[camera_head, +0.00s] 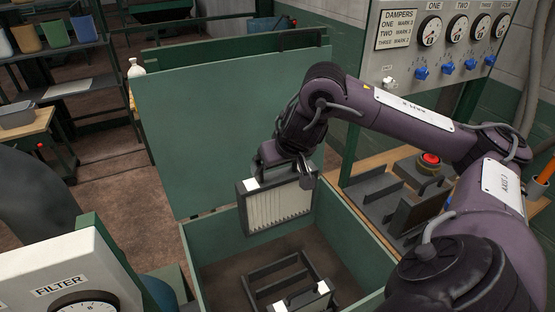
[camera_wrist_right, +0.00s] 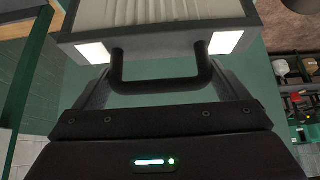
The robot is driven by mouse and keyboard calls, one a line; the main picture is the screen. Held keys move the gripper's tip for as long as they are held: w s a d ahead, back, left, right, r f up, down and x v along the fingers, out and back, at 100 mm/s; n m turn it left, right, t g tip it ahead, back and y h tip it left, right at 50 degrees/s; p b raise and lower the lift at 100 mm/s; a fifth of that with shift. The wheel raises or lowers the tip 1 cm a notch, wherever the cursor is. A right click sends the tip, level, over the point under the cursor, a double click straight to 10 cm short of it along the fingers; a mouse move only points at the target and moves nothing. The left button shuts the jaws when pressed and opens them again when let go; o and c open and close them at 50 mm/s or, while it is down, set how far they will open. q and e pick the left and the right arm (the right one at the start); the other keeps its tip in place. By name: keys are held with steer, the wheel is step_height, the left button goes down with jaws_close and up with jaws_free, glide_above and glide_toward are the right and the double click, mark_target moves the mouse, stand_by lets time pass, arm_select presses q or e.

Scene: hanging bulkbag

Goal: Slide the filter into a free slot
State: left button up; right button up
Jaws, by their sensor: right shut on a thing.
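The filter (camera_head: 277,207) is a dark-framed panel with white pleats and pale corner patches. My right gripper (camera_head: 289,168) is shut on its handle and holds it upright above the open green box (camera_head: 197,259). The filter's pleated face and dark handle (camera_wrist_right: 168,87) also show in the right wrist view. On the box floor is a dark slotted rack (camera_head: 262,270), apart from the filter. White patches (camera_head: 322,287) show at the rack's near end; I cannot tell whether they belong to a seated filter. My left gripper is not in view.
The raised green lid (camera_head: 215,120) stands behind the box. A damper panel (camera_head: 405,50) with dials and blue knobs rises at the right. A bench there holds dark holders (camera_head: 385,190) and a red button (camera_head: 430,160). A FILTER gauge (camera_head: 75,275) stands front left.

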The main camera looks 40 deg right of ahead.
mark_target(279, 177)
steer(key=shift+f+b, duration=2.3)
steer(key=shift+f, duration=0.05)
step_height(279, 177, down, 14)
steer(key=b, duration=1)
steer(key=shift+r, duration=0.1)
step_height(279, 177, down, 8)
steer(key=b, duration=0.5)
step_height(279, 177, down, 8)
steer(key=b, duration=0.4)
steer(key=shift+b, duration=0.4)
steer(key=shift+s, duration=0.1)
steer(key=shift+r, duration=0.1)
